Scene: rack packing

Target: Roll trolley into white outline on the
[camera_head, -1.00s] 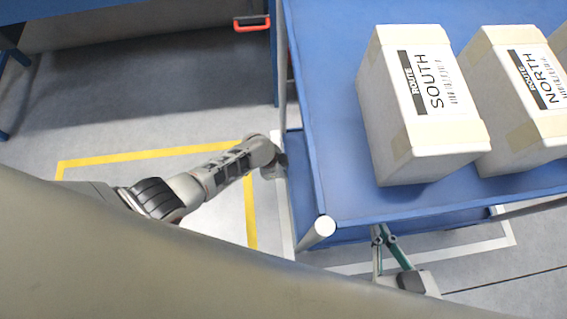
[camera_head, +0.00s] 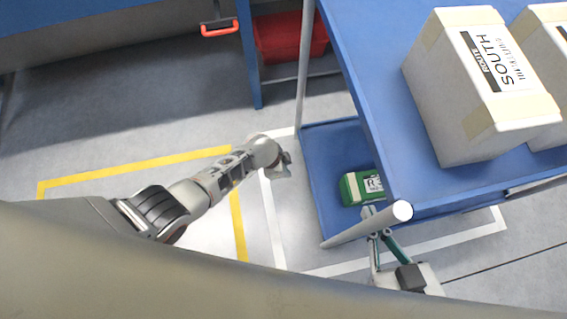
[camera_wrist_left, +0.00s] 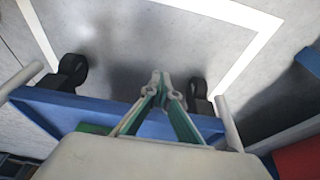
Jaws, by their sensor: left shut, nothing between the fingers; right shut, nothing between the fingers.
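The blue trolley (camera_head: 335,60) stands at the right of the head view, turned at an angle to the white outline (camera_head: 273,225) on the floor. A strip of floor shows between its lower shelf (camera_head: 325,190) and the outline's left line. My left gripper (camera_head: 284,170) is shut and empty beside the trolley's left side; contact cannot be told. In the left wrist view its closed fingers (camera_wrist_left: 158,76) show over the trolley's edge (camera_wrist_left: 60,108), with two black casters (camera_wrist_left: 68,75) and outline lines (camera_wrist_left: 245,65) beyond. My right gripper (camera_head: 370,212) is shut and empty by the near corner post (camera_head: 398,212).
White boxes labelled SOUTH (camera_head: 470,140) and NORTH (camera_head: 550,60) stand on the top shelf. A green box (camera_head: 352,190) lies on the lower shelf. A blue table (camera_head: 247,60) and red bin (camera_head: 290,38) are behind. A yellow floor outline (camera_head: 130,168) lies left.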

